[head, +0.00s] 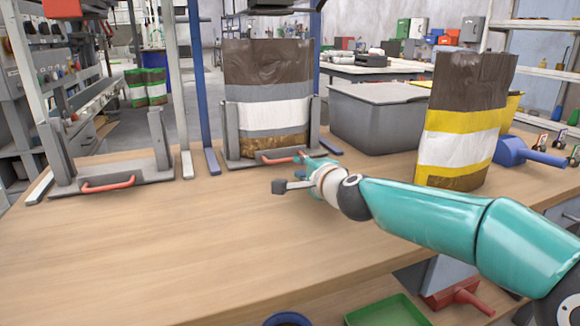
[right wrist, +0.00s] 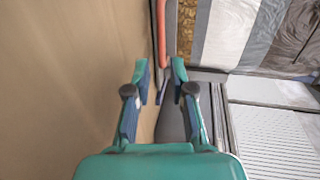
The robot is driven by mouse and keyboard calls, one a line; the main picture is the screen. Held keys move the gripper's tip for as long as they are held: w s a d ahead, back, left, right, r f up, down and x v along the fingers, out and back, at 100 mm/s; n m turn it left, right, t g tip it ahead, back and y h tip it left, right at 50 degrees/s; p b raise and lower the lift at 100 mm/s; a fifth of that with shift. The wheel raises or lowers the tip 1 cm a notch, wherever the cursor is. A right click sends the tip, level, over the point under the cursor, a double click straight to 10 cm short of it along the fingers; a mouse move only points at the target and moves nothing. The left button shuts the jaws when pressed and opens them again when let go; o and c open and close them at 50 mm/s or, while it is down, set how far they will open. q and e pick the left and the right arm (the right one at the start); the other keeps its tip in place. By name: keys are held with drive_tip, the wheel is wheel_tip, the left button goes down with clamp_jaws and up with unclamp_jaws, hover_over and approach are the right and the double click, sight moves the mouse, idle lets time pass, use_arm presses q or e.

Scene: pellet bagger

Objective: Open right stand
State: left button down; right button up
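The right stand (head: 232,130) is a grey metal frame at the back middle of the bench. Its two side posts flank an upright brown, grey and white bag (head: 268,75). A red handle (head: 278,160) runs along its front base. My right gripper (head: 296,172) is at the right end of this handle. In the right wrist view the fingers of my right gripper (right wrist: 160,72) are open, with the end of the red handle (right wrist: 160,30) between or just beyond the tips. I cannot tell whether they touch it. My left gripper is out of view.
An empty similar stand (head: 60,178) with a red handle is at left. A grey bin (head: 380,118) and a yellow-banded bag (head: 465,110) stand at right, beside a blue tool (head: 525,152). The bench front (head: 180,250) is clear. A green tray (head: 388,312) lies below.

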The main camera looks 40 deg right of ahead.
sight(289, 161)
drive_tip(key=x, duration=0.7)
drive_tip(key=shift+w, duration=0.15)
drive_tip(key=shift+c, duration=0.4)
drive_tip(key=shift+f, duration=0.1)
clamp_jaws()
